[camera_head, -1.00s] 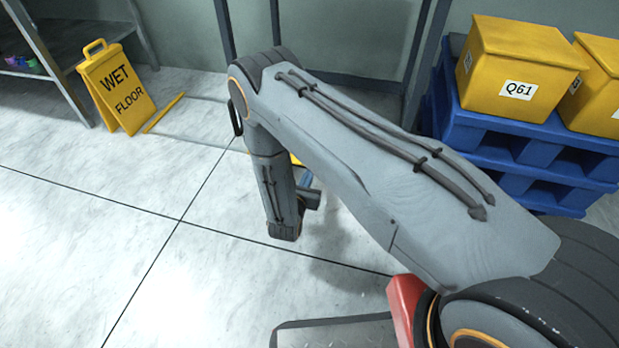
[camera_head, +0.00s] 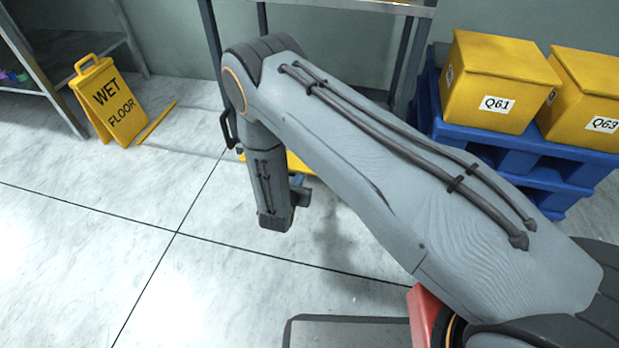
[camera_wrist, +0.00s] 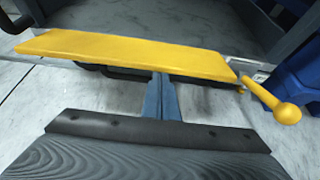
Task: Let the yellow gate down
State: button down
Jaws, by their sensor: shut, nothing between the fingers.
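A flat yellow panel (camera_wrist: 130,52), which looks like the gate, lies across the wrist view, its broad face showing. A small part of it also shows behind my arm in the head view (camera_head: 296,163). A yellow lever with a ball end (camera_wrist: 285,112) sticks out near its right end. My gripper (camera_wrist: 162,92) is shut and empty, its blue-grey fingers pointing at the middle of the panel's near edge. I cannot tell whether they touch it. In the head view my arm hides most of the panel and the fingers.
A wet floor sign (camera_head: 107,100) stands at left, with a yellow bar (camera_head: 155,123) low beside it. A metal rack (camera_head: 345,8) stands behind my arm. Yellow boxes (camera_head: 500,75) sit on blue pallets (camera_head: 500,150) at right.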

jog(key=shift+w+d, duration=0.1)
dwell(0.3)
jog(key=s+a+r+p, duration=0.1)
jog(key=s, duration=0.8)
jog(key=shift+s+a+r+p, duration=0.15)
jog(key=shift+a+r+p, duration=0.15)
jog(key=shift+a+r, duration=0.05)
